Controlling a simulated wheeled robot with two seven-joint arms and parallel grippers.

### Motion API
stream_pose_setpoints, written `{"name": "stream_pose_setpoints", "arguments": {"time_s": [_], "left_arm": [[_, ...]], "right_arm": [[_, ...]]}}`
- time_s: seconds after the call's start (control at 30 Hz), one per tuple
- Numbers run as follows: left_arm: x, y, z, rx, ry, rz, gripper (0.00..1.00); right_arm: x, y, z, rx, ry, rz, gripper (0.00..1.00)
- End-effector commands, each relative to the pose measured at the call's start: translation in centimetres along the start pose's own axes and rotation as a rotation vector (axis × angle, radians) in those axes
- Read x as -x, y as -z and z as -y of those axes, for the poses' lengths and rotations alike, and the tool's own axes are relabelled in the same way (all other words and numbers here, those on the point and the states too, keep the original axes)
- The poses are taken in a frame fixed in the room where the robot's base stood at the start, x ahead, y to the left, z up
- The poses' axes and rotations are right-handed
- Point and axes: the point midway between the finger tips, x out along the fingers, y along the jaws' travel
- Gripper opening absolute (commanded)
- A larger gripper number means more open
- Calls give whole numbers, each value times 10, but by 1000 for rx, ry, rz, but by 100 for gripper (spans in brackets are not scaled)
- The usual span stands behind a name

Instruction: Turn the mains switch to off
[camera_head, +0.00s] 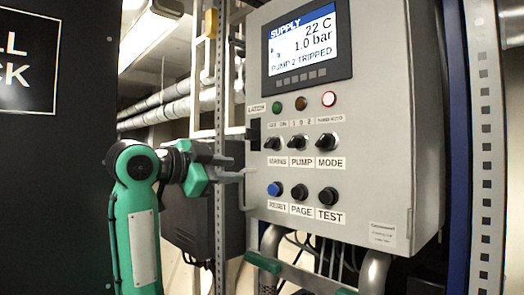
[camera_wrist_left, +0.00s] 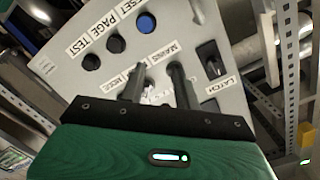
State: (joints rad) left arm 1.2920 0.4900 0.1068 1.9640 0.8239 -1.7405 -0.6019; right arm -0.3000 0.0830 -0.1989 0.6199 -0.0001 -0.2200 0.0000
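The mains switch (camera_head: 272,143) is a black selector knob above its MAINS label on the grey control panel (camera_head: 390,150), leftmost in its row. Its exact pointing direction is too small to tell. My left gripper (camera_head: 238,168) is left of the panel, below and left of the switch, apart from it in the head view. In the left wrist view, its two fingers (camera_wrist_left: 157,82) stand apart with nothing held between them. The MAINS label (camera_wrist_left: 162,53) shows between and beyond the fingers; the switch is hidden there. My right gripper is not in view.
Pump (camera_head: 300,143) and mode (camera_head: 326,142) switches sit right of mains. The blue reset button (camera_head: 274,189) is below. A dark latch (camera_head: 254,134) is at the panel's left edge.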

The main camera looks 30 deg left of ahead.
Motion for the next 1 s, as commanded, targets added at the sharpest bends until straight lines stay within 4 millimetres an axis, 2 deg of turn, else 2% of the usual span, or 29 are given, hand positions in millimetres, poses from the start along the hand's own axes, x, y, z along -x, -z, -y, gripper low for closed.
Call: {"name": "stream_pose_setpoints", "arguments": {"time_s": [0.03,0.1,0.2,0.37,0.47,0.8,1.0], "left_arm": [[13,13,12,-16,15,-25,32],[26,25,24,-34,28,-50,32],[38,35,33,-51,38,-73,32],[36,42,38,-57,40,-83,32],[22,43,38,-57,37,-82,32],[-49,50,41,-55,37,-82,32],[-80,52,42,-55,38,-82,32]], "right_arm": [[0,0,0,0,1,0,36],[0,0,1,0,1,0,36],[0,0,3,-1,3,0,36],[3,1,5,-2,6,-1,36],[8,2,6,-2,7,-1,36],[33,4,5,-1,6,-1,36],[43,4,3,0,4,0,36]]}}
